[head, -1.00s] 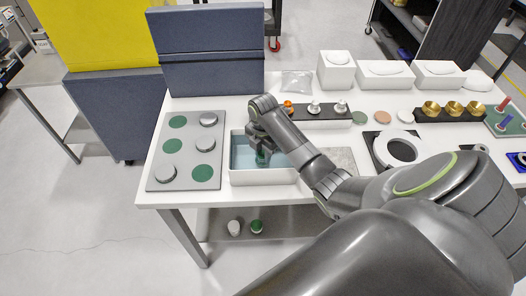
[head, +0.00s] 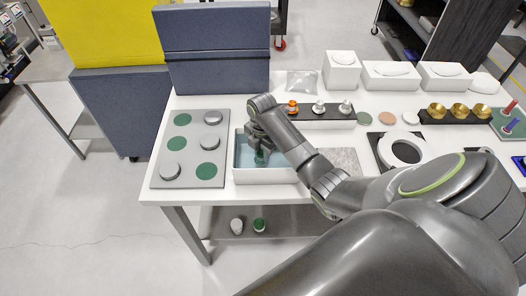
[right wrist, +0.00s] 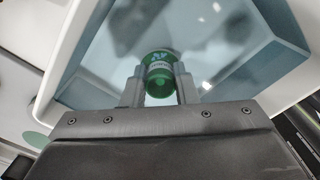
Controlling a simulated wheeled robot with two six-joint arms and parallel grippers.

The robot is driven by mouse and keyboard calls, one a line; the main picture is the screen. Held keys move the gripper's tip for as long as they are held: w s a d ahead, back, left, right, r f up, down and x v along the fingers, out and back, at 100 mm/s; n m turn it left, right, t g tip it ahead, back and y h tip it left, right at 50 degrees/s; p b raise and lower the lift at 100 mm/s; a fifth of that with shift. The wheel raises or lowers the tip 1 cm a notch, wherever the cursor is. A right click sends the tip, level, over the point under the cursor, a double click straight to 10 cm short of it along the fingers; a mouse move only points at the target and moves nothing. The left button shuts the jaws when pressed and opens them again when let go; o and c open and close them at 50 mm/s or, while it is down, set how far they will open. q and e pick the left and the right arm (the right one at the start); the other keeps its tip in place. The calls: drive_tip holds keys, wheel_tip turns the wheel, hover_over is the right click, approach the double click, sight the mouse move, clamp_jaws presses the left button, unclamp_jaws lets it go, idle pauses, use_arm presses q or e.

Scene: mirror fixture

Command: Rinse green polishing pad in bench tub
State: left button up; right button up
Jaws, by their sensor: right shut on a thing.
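The green polishing pad (right wrist: 159,68) shows in the right wrist view as a green cylindrical piece with a pale printed label. My right gripper (right wrist: 160,88) is shut on it, one finger on each side. In the head view my right gripper (head: 261,149) reaches down inside the white bench tub (head: 266,176), and a bit of the green pad (head: 261,159) shows below the fingers. The tub holds pale blue water, and its rim shows in the right wrist view (right wrist: 73,35). I cannot tell how deep the pad sits. My left gripper is not in view.
A grey board (head: 190,183) with green and grey discs lies left of the tub. A dark rack (head: 318,117) with knobs stands behind it. A white ring fixture (head: 424,157) lies to the right. A blue-grey panel (head: 218,75) stands at the back left.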

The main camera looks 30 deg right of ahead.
drive_tip(key=shift+s+d+p, duration=0.45)
drive_tip(key=shift+d+p, duration=0.15)
drive_tip(key=shift+d, duration=0.1)
drive_tip(key=shift+w+a, duration=0.1)
drive_tip(key=shift+a, duration=0.05)
drive_tip(key=shift+w+a, duration=0.35)
drive_tip(key=shift+a, duration=0.25)
drive_tip(key=shift+s+d, duration=0.1)
drive_tip(key=shift+d, duration=0.05)
drive_tip(key=shift+s+d+p, duration=0.35)
drive_tip(key=shift+d+p, duration=0.25)
drive_tip(key=shift+p, duration=0.1)
